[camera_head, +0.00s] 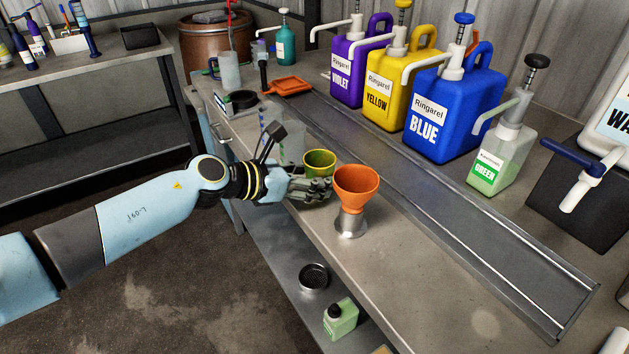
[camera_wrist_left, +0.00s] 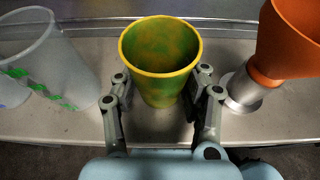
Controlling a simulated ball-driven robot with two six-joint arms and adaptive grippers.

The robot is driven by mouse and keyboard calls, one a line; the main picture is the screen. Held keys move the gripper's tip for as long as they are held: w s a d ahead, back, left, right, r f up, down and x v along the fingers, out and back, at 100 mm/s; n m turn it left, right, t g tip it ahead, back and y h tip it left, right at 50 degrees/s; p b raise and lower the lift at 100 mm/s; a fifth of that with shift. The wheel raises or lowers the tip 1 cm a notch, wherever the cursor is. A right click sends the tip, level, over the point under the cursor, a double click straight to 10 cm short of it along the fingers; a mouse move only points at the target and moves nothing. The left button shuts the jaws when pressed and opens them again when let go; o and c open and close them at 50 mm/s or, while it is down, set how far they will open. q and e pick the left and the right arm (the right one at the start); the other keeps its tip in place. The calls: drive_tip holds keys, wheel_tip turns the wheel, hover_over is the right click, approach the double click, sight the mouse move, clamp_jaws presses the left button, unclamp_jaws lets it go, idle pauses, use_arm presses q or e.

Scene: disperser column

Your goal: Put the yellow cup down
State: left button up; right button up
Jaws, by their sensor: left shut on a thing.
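The yellow cup (camera_head: 320,160) has a yellow rim and a green-tinted inside. In the left wrist view the cup (camera_wrist_left: 160,60) is upright between the two fingers of my left gripper (camera_wrist_left: 162,95). In the head view my left gripper (camera_head: 312,188) is shut on the cup over the near side of the bench. The fingers hide the cup's lower part in the head view. I cannot tell whether its base touches the bench top. My right gripper is not in view.
An orange funnel (camera_head: 356,184) on a metal stand is right of the cup. A translucent beaker (camera_wrist_left: 48,62) stands left of it. Violet, yellow and blue pump jugs (camera_head: 455,105) line the back beyond a metal channel (camera_head: 440,195). The bench top (camera_head: 400,270) right of the funnel is clear.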

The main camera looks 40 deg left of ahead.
use_arm(q)
drive_tip(key=shift+r, duration=0.1)
drive_tip(key=o, duration=0.9)
drive_tip(key=shift+f, duration=0.2)
drive_tip(key=shift+o, duration=0.2)
